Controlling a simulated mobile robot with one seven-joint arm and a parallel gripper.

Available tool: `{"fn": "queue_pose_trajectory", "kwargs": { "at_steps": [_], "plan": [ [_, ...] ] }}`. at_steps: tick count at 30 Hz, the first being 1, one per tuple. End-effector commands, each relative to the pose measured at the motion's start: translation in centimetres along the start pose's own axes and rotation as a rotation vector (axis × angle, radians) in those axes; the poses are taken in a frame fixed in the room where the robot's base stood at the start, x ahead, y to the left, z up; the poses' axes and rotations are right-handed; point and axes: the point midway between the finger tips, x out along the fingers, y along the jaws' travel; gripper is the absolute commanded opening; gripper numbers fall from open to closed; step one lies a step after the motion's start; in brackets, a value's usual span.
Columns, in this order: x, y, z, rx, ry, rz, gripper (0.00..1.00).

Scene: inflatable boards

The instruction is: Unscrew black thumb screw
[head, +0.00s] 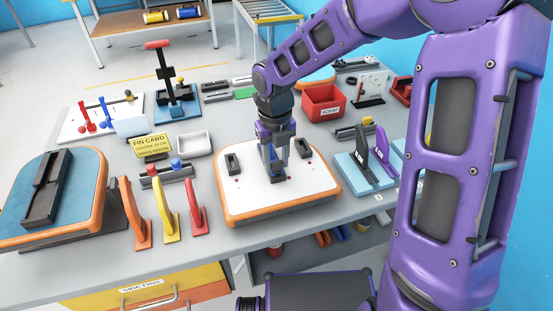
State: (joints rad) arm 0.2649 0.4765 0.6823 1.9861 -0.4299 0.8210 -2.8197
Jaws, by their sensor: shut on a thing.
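My purple arm reaches down to a white board with an orange rim (240,205). My gripper (274,174) points down at the middle of this board, with its jaws shut on a small dark thing at the fingertips, apparently the black thumb screw. The fingers mostly hide it, so its thread and how far it sits in the board cannot be told. Two black slotted boxes stand on the board, one left (233,163) and one right (293,147) of my gripper.
Orange, yellow and red fins (165,212) stand left of the board. A blue board with a black box (48,190) lies further left. A white tray (195,143) is behind left.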

Motion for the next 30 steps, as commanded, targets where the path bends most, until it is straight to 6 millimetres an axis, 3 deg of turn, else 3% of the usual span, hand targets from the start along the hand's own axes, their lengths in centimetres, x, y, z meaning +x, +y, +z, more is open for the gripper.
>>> {"fn": "queue_pose_trajectory", "kwargs": {
  "at_steps": [4,13,24,30],
  "plan": [
    [0.37,0.01,-0.35,-0.096,0.009,0.002,0.0],
    [0.4,0.03,-0.37,-0.12,0.009,0.002,0.0],
    [0.51,0.13,-0.49,-0.379,0.008,0.008,0.0],
    [0.41,0.14,-0.43,-0.4,0.004,0.004,0.0]
  ]
}}
